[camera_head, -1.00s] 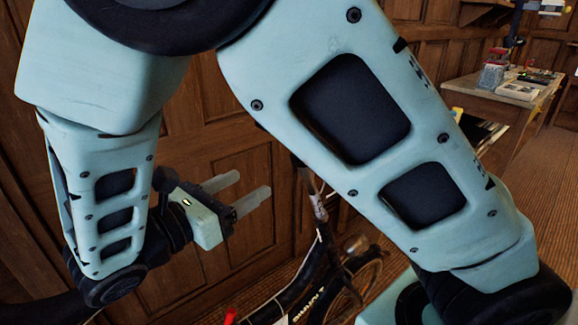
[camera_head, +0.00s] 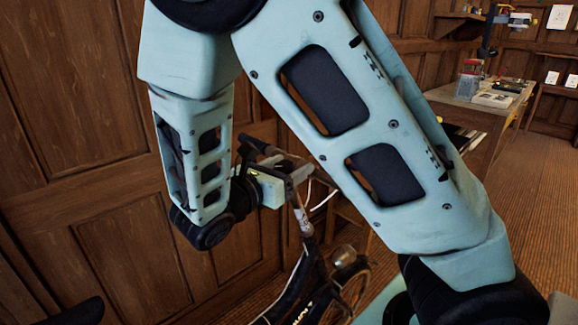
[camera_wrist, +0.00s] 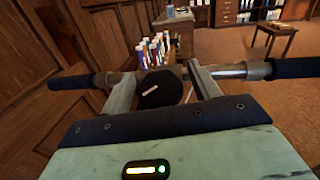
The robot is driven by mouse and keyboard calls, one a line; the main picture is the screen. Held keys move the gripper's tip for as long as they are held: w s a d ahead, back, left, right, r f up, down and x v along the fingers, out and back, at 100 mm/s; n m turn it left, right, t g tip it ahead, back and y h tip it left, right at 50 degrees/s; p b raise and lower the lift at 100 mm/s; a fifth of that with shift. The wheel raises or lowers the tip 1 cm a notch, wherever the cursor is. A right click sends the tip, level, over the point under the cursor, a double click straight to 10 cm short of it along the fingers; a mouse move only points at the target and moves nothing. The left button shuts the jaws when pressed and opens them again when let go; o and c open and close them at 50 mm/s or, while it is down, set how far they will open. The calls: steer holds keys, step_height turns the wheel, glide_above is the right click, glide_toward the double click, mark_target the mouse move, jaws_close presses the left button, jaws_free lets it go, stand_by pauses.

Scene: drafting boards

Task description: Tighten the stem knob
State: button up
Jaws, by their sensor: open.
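The stem knob (camera_wrist: 160,89) is a dark round knob with a white line across its top. It shows in the wrist view at the middle of a bicycle handlebar (camera_wrist: 232,71). My gripper (camera_wrist: 161,73) is open, with one finger on each side of the knob. I cannot tell whether the fingers touch it. In the head view my gripper (camera_head: 298,172) is at the top of the bicycle (camera_head: 312,275), by its stem. The knob cannot be made out there, and my arm hides part of the bicycle.
Wood-panelled wall (camera_head: 95,215) stands close on the left. A workbench (camera_head: 480,108) with items is at the back right. The wrist view shows several coloured bottles (camera_wrist: 153,50) beyond the handlebar and a small table (camera_wrist: 276,30). Brown floor lies open at right.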

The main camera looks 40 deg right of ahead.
steer(key=shift+d, duration=0.35)
steer(key=c, duration=1)
steer(key=shift+o, duration=0.2)
